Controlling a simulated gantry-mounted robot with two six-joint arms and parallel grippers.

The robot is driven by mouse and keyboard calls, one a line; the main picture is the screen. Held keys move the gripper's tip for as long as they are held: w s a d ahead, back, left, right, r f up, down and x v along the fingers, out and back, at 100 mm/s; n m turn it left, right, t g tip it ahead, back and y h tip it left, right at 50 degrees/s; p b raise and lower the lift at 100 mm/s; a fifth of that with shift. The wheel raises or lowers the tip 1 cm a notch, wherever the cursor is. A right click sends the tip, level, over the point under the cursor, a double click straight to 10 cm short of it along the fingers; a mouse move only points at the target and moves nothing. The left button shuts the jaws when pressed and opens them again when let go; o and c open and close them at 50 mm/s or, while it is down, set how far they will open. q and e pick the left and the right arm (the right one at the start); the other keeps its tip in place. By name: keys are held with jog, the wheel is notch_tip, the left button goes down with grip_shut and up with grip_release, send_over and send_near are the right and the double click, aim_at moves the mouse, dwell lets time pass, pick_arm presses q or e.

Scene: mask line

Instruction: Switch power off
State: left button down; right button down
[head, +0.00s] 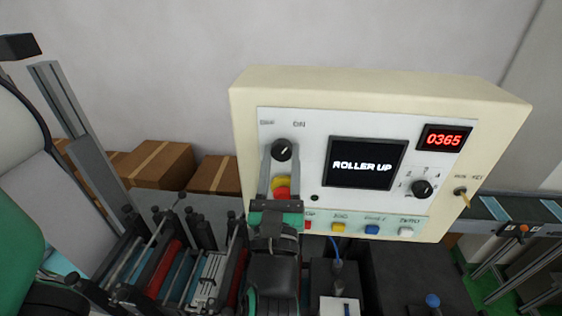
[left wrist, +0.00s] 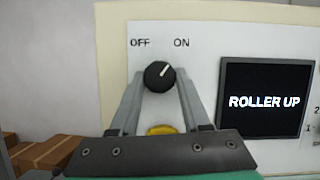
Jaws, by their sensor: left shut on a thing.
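The control box (head: 381,80) is cream with a white panel. Its black power knob (head: 282,150) sits at the panel's upper left, and it also shows in the left wrist view (left wrist: 159,76). The labels OFF and ON stand above the knob, and its white mark points up and right, toward ON. My left gripper (head: 281,158) is in front of the panel, its two fingers shut on the knob from either side. The screen (head: 366,163) reads ROLLER UP. My right gripper is not in view.
A red and yellow emergency button (head: 281,186) sits just below the knob, partly behind my left gripper. A selector knob (head: 422,188), a key (head: 462,192) and coloured buttons are to the right. Rollers and machinery stand below; cardboard boxes (head: 160,165) are behind left.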

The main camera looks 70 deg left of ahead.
pick_arm(q)
jog(key=n+g+b, duration=0.2)
jog(key=n+b, duration=0.1)
jog(key=n, duration=0.1)
jog(key=n+g+b, duration=0.2)
jog(key=n+b, duration=0.2)
jog(key=n, duration=0.1)
jog(key=n+g+b, duration=0.2)
jog(key=n+b, duration=0.2)
jog(key=n, duration=0.1)
jog(key=shift+w+d+g, duration=0.15)
jog(key=shift+w+g, duration=0.1)
jog(key=shift+g, duration=0.05)
jog(key=n+h+b, duration=0.1)
jog(key=n+b, duration=0.1)
jog(key=n, duration=0.1)
jog(key=shift+r+g, duration=0.2)
jog(key=shift+g, duration=0.2)
jog(key=shift+r+n+h+b, duration=0.15)
jog(key=shift+n+h+b, duration=0.25)
jog(key=shift+n, duration=0.6)
jog(key=shift+c, duration=1.8)
grip_release()
jog(key=shift+w, duration=0.1)
jog(key=shift+d, duration=0.1)
